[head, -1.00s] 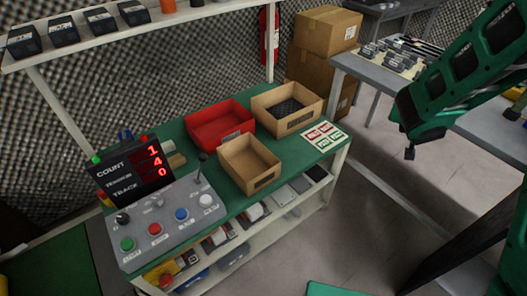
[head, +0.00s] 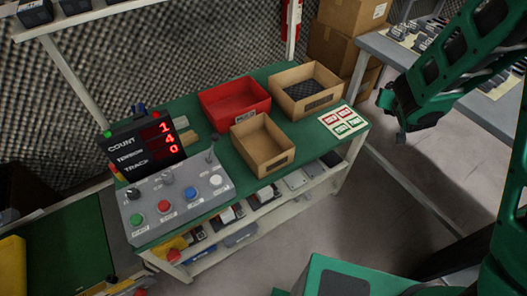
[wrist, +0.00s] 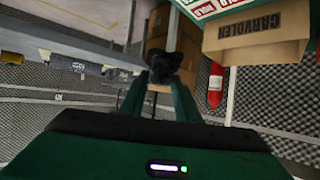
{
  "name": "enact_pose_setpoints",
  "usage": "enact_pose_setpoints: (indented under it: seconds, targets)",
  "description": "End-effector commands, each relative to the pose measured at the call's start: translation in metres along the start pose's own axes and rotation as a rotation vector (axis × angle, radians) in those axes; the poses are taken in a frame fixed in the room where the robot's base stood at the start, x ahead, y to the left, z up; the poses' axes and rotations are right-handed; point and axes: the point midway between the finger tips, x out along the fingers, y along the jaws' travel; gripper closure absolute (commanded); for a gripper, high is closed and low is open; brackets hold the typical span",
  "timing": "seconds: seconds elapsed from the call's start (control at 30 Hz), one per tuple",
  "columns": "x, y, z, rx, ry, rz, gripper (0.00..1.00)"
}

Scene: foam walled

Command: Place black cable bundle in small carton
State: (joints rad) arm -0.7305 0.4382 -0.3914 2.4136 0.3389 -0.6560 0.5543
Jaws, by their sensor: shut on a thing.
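The black cable bundle (wrist: 175,62) is held between the fingertips of my gripper (wrist: 172,78) in the wrist view. In the head view my gripper (head: 400,134) hangs at the right, off the bench and above the floor; the bundle is hardly distinguishable there. A small open carton (head: 282,161) stands on the green bench top, in front of the red bin, and looks empty. A larger open carton (head: 306,105) with dark mesh-like contents stands behind it to the right. One carton (wrist: 255,52) shows at the upper right in the wrist view; I cannot tell which.
The red bin (head: 234,109) and a label card (head: 344,121) flank the cartons on the bench (head: 215,150). A control panel (head: 178,197) and counter display (head: 147,148) occupy its left end. A grey table (head: 400,62) stands at right. Floor between is clear.

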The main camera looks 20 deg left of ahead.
Motion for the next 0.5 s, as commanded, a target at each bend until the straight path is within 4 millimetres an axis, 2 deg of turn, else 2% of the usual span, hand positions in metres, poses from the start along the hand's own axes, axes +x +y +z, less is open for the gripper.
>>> enact_pose_setpoints:
  seconds: [0.03,0.2,0.27,0.4,0.5]
  targets:
    - [0.002,-0.029,0.01,-0.033,-0.002,-0.059,0.98]
    - [-0.003,-0.121,0.039,-0.135,0.0,-0.248,0.98]
    - [-0.008,-0.152,0.051,-0.172,0.0,-0.312,0.98]
    - [-0.026,-0.223,0.081,-0.252,0.0,-0.461,0.98]
    - [-0.043,-0.269,0.102,-0.305,0.001,-0.561,0.98]
